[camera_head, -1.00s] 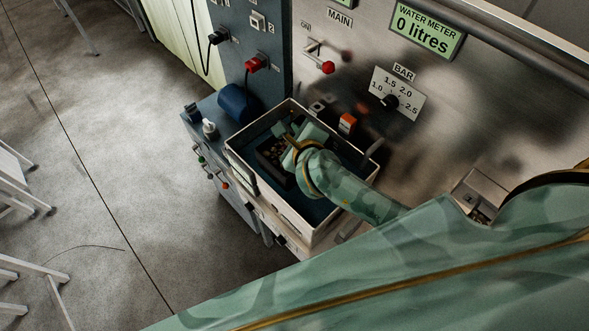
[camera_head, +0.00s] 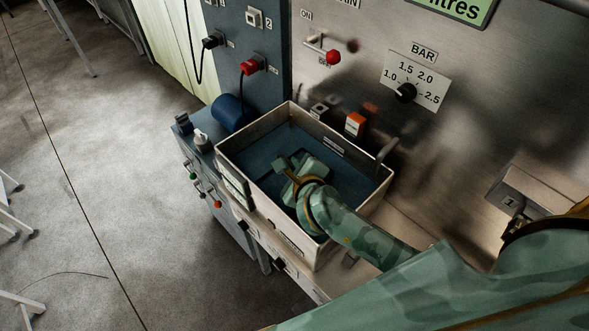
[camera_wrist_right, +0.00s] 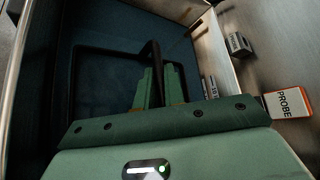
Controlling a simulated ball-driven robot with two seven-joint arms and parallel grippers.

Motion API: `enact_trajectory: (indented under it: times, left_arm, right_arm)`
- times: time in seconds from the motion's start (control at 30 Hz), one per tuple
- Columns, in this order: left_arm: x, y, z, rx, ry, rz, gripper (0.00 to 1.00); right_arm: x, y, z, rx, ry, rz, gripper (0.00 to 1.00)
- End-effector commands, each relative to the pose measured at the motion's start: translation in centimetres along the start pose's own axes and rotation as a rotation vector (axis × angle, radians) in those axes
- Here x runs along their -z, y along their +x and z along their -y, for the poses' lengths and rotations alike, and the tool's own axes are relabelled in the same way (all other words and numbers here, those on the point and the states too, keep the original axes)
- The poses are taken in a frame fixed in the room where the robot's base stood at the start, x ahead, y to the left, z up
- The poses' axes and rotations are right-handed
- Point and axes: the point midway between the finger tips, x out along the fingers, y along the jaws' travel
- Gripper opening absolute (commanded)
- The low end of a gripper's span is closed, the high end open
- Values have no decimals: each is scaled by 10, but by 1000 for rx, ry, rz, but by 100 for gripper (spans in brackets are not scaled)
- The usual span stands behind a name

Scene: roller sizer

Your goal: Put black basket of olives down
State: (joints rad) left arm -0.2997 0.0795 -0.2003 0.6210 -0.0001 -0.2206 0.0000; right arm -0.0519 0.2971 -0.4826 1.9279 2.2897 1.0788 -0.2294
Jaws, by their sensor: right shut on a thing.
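The black basket shows in the right wrist view as a thin dark rim (camera_wrist_right: 76,85) with an upright black handle (camera_wrist_right: 154,55). Blue fills the area inside the rim, and no olives show there. My right gripper (camera_wrist_right: 157,92) is shut on the handle. In the head view my right gripper (camera_head: 291,172) is low inside a pale-walled tub (camera_head: 231,166) with a dark blue inside (camera_head: 262,158). I cannot make out the basket or olives there; the gripper and the blue cover that spot. My left gripper is not in view.
The tub stands against a steel panel (camera_head: 460,140) with a dial (camera_head: 405,93) and a red-tipped lever (camera_head: 333,57). An orange-and-white probe box (camera_head: 355,124) is close behind the tub. A blue cylinder (camera_head: 230,112) stands at its left.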

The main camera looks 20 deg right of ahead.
Motion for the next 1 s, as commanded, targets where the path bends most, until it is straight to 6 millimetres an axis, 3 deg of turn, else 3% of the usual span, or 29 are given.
enact_trajectory:
  times: [0.6, 0.63, 0.7, 1.0]
  left_arm:
    - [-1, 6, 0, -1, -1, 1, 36]
    - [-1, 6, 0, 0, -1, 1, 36]
    - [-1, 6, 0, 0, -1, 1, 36]
    - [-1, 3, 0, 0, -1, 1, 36]
  right_arm:
    - [5, 5, -6, 2, -1, 4, 0]
    - [6, 5, -8, 0, 0, 0, 19]
    - [6, 5, -8, 0, 0, 1, 32]
    - [4, 3, -4, 1, 1, 1, 32]
